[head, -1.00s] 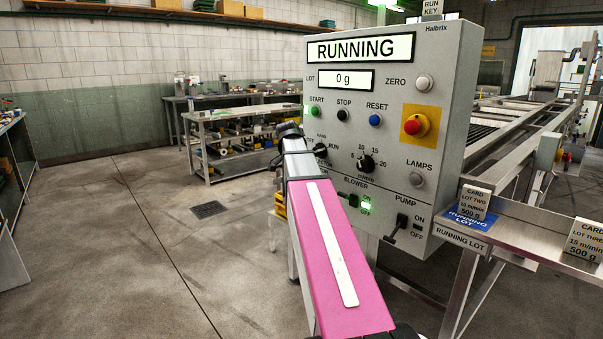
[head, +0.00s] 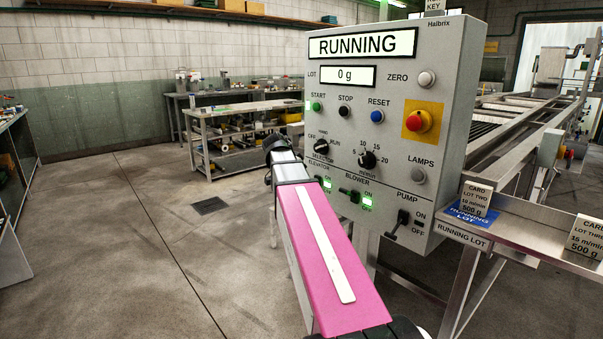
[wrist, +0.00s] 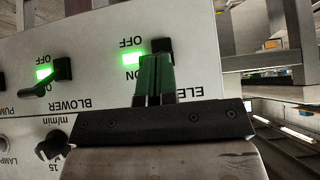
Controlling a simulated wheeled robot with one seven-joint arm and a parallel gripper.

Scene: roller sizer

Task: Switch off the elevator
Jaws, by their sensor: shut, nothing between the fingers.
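The elevator switch (wrist: 162,46) is a black lever switch on the grey control panel (head: 440,90). Its lamp (wrist: 133,58) glows green between the ON and OFF labels, and shows lit in the head view (head: 327,183). The wrist view shows the panel upside down. My gripper (wrist: 155,62) is shut and empty, its dark green fingertips at the elevator switch on its ON side. They overlap the lever's edge in the picture; I cannot tell whether they touch. The fingers cover part of the elevator label. In the head view my pink arm hides the fingertips.
The blower switch (wrist: 62,69), with a lit green lamp, sits beside the elevator switch. The pump switch (head: 398,224) is further right. The selector knob (head: 320,146) and red stop button (head: 418,121) are above. The display (head: 362,44) reads RUNNING. Open floor lies left.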

